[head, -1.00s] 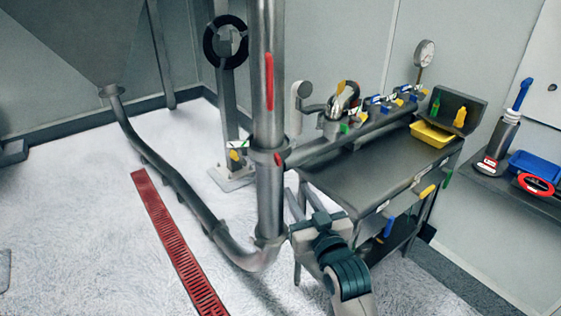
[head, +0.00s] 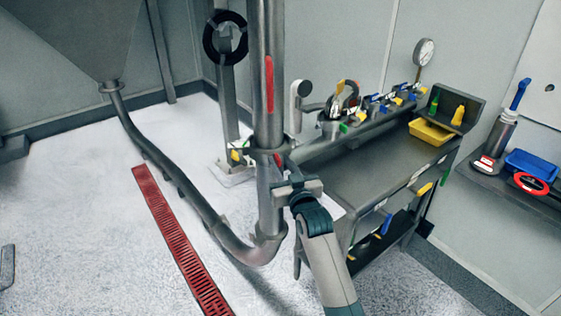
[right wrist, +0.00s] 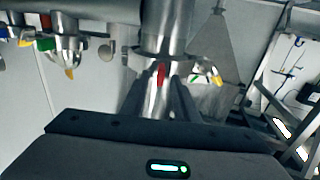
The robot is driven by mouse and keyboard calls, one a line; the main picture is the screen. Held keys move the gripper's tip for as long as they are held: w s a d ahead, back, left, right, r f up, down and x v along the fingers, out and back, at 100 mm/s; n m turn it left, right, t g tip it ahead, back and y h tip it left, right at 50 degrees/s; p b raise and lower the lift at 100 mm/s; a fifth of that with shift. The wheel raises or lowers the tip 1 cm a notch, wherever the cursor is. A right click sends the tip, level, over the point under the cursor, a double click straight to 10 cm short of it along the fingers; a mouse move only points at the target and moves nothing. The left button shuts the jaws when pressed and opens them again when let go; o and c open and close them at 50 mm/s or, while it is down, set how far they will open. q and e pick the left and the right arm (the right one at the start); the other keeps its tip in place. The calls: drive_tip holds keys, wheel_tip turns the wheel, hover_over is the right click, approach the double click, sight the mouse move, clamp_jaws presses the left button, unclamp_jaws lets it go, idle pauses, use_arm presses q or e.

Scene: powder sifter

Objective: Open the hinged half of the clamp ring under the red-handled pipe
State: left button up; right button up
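The upright steel pipe (head: 263,120) carries a long red handle (head: 269,83). Below the handle, a clamp ring (head: 262,153) goes around the pipe, with a small red part at its right side. My right gripper (head: 281,168) is just below and right of the ring, its fingers pointing up towards it. In the right wrist view its two fingers (right wrist: 159,98) stand apart, with the red part (right wrist: 161,74) showing between their tips. I cannot tell whether they touch it. The ring looks closed around the pipe, but its far side is hidden. My left gripper is not in view.
A yellow tray (head: 432,132) sits at the table's back. A curved pipe (head: 190,195) and a red floor grate (head: 180,240) lie left, with open floor around.

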drive_tip(key=shift+w, duration=0.2)
clamp_jaws()
idle(1.4)
